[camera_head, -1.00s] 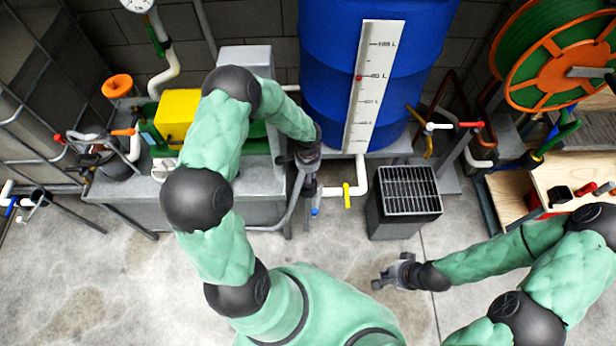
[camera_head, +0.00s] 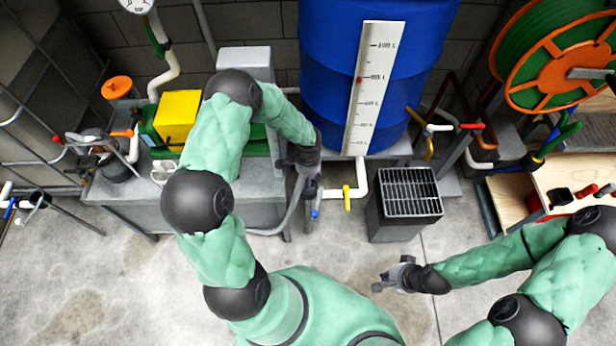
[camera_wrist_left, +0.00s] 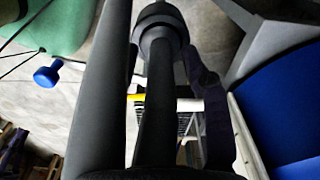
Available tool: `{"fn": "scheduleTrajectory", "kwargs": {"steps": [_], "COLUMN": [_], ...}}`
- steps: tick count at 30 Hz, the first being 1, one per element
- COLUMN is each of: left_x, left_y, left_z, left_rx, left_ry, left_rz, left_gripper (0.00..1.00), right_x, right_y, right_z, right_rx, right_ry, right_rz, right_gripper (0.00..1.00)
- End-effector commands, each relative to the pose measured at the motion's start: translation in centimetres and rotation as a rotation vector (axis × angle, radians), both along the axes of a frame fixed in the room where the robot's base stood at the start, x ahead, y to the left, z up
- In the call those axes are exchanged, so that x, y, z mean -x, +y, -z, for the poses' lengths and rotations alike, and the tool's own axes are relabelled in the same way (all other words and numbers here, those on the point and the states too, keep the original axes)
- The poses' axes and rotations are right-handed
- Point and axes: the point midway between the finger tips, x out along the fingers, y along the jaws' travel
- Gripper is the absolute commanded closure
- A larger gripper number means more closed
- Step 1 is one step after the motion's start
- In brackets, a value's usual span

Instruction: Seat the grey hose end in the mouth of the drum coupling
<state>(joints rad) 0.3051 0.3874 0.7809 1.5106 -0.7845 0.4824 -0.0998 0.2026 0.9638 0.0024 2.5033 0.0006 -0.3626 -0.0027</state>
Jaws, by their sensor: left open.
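The grey hose (camera_head: 268,230) rises along the front of the bench to my left gripper (camera_head: 309,190). In the left wrist view a dark tube with a thicker collar (camera_wrist_left: 160,25), apparently the hose end, runs between the fingers of my left gripper (camera_wrist_left: 160,95), which is open. The drum coupling is the white pipe (camera_head: 360,180) with a yellow handle below the blue drum (camera_head: 325,85); its mouth, near the gripper, is hidden. I cannot tell whether hose end and mouth touch. My right gripper (camera_head: 385,279) hangs empty over the floor; its jaw opening is unclear.
A black grated drain box (camera_head: 405,215) stands right of the coupling. The bench (camera_head: 200,210) at left carries a yellow box (camera_head: 178,115). A hose reel (camera_head: 555,60) and a wooden bench (camera_head: 565,180) are at right.

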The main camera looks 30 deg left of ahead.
Motion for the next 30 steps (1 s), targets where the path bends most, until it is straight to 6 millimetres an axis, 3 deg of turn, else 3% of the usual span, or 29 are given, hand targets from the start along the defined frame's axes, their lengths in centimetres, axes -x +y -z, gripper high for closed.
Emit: {"fn": "scheduleTrajectory", "kwargs": {"steps": [12,19,26,30], "left_x": [-0.1,-0.1,0.4,2.2], "left_y": [0.0,0.0,-0.9,-4.9], "left_z": [-7.7,-11.1,-11.6,-9.2], "left_rx": [0.000,0.000,0.021,0.121], "left_ry": [-0.004,-0.001,0.003,0.017], "left_rz": [0.000,-0.001,-0.008,-0.066], "left_gripper": [0.53,0.53,0.53,0.53], "right_x": [0.0,0.0,0.0,0.0], "right_y": [0.0,0.0,0.0,0.0], "right_z": [-3.6,-4.9,-5.2,-5.2], "right_rx": [0.000,0.000,0.000,0.000], "right_ry": [0.000,0.000,0.000,0.000], "right_rz": [0.000,0.000,0.000,0.000], "right_gripper": [1.00,1.00,1.00,1.00]}}
